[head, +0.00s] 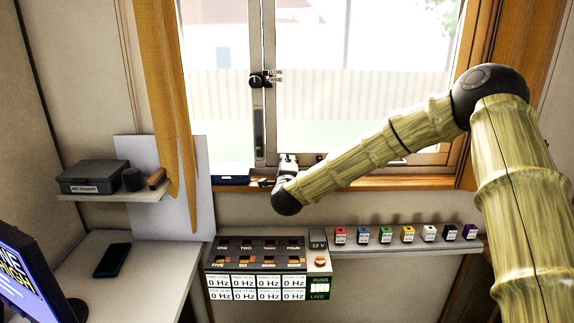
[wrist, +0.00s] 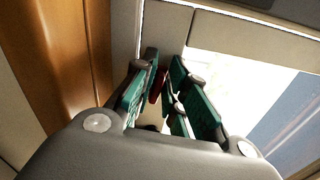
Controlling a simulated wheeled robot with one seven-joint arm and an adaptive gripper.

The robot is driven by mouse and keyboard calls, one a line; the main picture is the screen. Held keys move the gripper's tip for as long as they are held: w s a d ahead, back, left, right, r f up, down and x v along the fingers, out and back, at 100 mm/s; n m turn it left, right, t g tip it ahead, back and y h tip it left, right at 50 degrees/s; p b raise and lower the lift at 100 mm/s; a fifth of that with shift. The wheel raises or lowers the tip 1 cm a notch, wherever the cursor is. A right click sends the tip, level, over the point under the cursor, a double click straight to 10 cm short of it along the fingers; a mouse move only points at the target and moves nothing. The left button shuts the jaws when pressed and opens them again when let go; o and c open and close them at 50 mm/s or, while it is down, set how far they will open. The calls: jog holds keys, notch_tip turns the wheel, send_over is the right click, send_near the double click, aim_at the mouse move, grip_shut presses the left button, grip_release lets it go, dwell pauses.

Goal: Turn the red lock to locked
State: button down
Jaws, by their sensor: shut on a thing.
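My gripper (head: 287,160) is at the bottom of the window, by the foot of the middle post, and shows small and partly hidden by its own wrist. In the wrist view my gripper (wrist: 166,76) has its green-padded fingers close around a dark red piece, which I take to be the red lock (wrist: 157,85). Only a narrow strip of it shows between the fingers. Its turn position and any marking are hidden. I cannot make out the lock in the head view.
A black window latch (head: 261,79) sits higher on the post. A dark blue flat item (head: 231,178) lies on the sill at left. Below are a frequency panel (head: 255,288) and a shelf (head: 405,249) with several coloured blocks. A curtain (head: 166,90) hangs at left.

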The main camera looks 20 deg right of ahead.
jog(key=shift+f+n, duration=0.1)
jog(key=shift+n, duration=0.5)
jog(key=c, duration=1.6)
grip_release()
jog(key=shift+o, duration=0.2)
jog(key=shift+s, duration=0.1)
jog(key=v, duration=1.1)
jog(key=shift+s, duration=0.4)
jog(key=shift+a, duration=0.1)
